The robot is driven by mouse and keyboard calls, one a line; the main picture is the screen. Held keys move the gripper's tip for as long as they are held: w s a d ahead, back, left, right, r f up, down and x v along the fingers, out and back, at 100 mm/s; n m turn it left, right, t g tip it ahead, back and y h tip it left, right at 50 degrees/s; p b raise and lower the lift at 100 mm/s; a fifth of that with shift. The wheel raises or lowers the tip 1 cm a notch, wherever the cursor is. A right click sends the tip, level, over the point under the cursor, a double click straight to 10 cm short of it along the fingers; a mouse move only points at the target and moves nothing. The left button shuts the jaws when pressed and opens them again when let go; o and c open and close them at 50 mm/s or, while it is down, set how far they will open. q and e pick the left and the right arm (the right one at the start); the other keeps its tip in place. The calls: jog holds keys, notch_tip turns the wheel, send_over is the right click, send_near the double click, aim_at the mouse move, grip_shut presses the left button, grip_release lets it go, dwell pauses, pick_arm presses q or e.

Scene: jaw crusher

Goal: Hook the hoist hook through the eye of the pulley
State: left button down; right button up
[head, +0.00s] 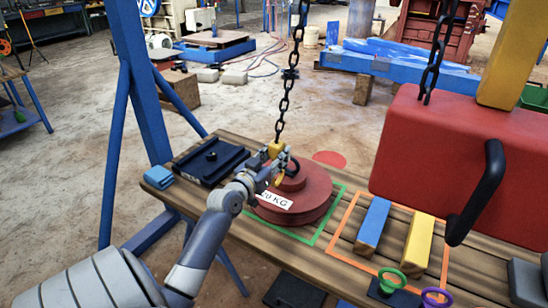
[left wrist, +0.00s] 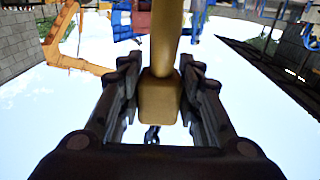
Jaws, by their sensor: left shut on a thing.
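The yellow hoist hook (head: 279,180) hangs from a dark chain (head: 283,105), with its yellow block (head: 276,147) at the top. My left gripper (head: 270,160) is shut on this block. In the left wrist view the block (left wrist: 159,100) sits between both fingers. The pulley is a stack of red discs (head: 305,205) marked KG on the bench, with a dark eye (head: 293,166) on top. The hook is close beside the eye, at its left in the head view. Whether its tip passes through the eye cannot be told. My right gripper is not in view.
A big red box (head: 440,140) with a black handle (head: 485,195) hangs at the right. A blue post (head: 140,80) stands left.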

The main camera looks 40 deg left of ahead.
pick_arm(q)
jog(key=shift+x, duration=1.25)
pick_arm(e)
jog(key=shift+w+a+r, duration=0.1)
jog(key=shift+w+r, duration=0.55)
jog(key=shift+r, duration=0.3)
pick_arm(q)
jog(key=shift+w+a+r, duration=0.1)
jog(key=shift+w+a, duration=0.05)
jog(key=shift+w, duration=0.25)
jog(key=shift+w+a+b, duration=0.1)
jog(key=shift+w+b, duration=0.2)
jog(key=shift+w, duration=0.15)
jog(key=shift+x, duration=0.8)
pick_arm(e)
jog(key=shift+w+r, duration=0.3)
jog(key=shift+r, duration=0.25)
pick_arm(q)
jog(key=shift+r, duration=0.2)
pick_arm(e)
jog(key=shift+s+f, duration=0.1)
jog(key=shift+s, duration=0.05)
